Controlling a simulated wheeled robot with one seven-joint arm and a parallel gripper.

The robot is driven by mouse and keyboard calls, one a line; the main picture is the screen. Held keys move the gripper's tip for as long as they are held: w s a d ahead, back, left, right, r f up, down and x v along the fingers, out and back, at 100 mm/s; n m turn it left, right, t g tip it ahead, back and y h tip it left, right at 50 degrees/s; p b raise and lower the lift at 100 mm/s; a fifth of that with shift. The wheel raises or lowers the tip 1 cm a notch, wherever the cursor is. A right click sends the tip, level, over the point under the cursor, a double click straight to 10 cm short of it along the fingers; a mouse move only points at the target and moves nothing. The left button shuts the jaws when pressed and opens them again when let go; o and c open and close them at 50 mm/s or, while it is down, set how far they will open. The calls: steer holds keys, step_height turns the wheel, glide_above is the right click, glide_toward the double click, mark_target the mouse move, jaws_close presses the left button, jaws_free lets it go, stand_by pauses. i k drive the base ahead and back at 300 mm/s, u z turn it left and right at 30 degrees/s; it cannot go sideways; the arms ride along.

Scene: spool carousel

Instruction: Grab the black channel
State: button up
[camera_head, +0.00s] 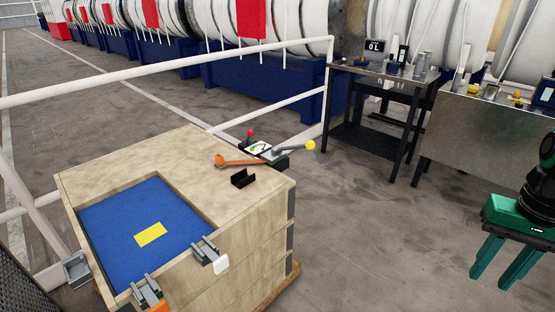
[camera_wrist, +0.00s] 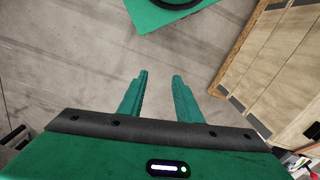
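The black channel (camera_head: 243,179) is a small, dark, U-shaped piece. It lies on the wooden top of a box-like bench (camera_head: 120,160), near its right corner in the head view. My gripper (camera_head: 496,283) is green and hangs at the right edge of the head view, well apart from the bench and over the floor. In the wrist view my gripper (camera_wrist: 160,75) has its two fingers apart with nothing between them.
An orange-handled tool (camera_head: 240,162) and a device with a yellow-knobbed lever (camera_head: 290,150) sit just behind the channel. Grey clamps (camera_head: 207,252) line the bench's front edge. White railing (camera_head: 180,69) runs behind. Metal tables (camera_head: 380,75) stand at the back right. Floor between bench and gripper is clear.

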mark_target(241, 179)
steer(key=z, duration=0.15)
steer(key=i, duration=0.9)
